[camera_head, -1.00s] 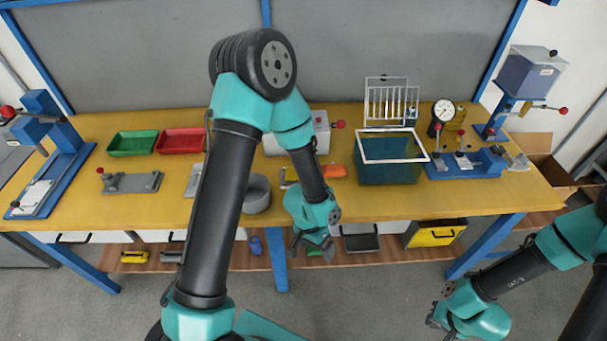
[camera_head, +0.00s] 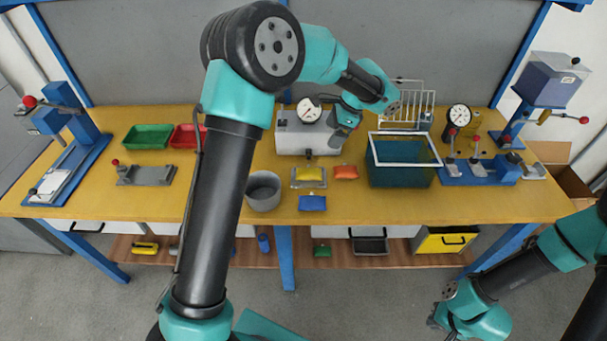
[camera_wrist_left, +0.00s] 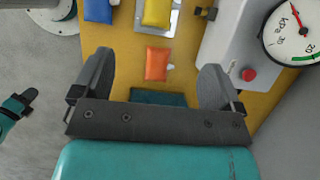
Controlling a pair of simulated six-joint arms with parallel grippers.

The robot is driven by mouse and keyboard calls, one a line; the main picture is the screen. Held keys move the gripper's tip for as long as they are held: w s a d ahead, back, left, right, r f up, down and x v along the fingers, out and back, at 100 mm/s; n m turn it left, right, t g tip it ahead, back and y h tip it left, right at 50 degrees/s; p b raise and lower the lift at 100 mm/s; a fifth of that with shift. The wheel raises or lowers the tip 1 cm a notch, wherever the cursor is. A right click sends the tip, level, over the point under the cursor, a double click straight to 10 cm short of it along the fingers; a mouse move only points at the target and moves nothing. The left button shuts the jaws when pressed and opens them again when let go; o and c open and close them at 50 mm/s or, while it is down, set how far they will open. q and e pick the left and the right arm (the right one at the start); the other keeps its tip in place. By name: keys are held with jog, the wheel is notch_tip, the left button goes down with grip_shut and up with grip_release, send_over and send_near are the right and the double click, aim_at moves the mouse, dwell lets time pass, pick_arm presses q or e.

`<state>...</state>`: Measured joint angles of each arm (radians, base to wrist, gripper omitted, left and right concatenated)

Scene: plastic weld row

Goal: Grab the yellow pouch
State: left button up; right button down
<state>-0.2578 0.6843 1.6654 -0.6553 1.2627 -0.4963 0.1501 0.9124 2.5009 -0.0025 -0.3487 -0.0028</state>
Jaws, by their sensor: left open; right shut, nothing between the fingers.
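The yellow pouch (camera_head: 309,173) lies on a small metal plate on the table, in front of the grey machine. In the left wrist view the yellow pouch (camera_wrist_left: 157,12) is at the top edge, partly cut off. My left gripper (camera_head: 338,141) is open and empty, raised above the back of the table near the machine, apart from the pouch. In its wrist view the spread fingers (camera_wrist_left: 156,75) frame the orange pouch (camera_wrist_left: 157,64) below. My right gripper (camera_head: 436,314) is shut and empty, low in front of the table at the lower right.
A blue pouch (camera_head: 312,203) lies in front of the yellow one, an orange pouch (camera_head: 346,172) to its right. The grey machine (camera_head: 296,133) with a dial stands behind. A teal bin (camera_head: 400,176) is to the right, a grey round pot (camera_head: 263,190) to the left.

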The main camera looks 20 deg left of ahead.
dwell(0.3)
pick_arm(q)
send_over(310, 171)
jog(key=w+d, duration=0.1)
jog(key=d, duration=0.1)
notch_tip(310, 171, down, 11)
jog(key=shift+w+a+f, duration=0.1)
jog(key=shift+a, duration=0.05)
jog(key=x, duration=0.4)
jog(key=shift+a+f, duration=0.1)
jog(key=shift+f, duration=0.2)
jog(key=shift+a+f, duration=0.1)
jog(key=shift+f, duration=0.15)
jog(key=shift+f, duration=0.25)
dwell(0.6)
jog(key=shift+s, duration=0.3)
jog(key=c, duration=0.8)
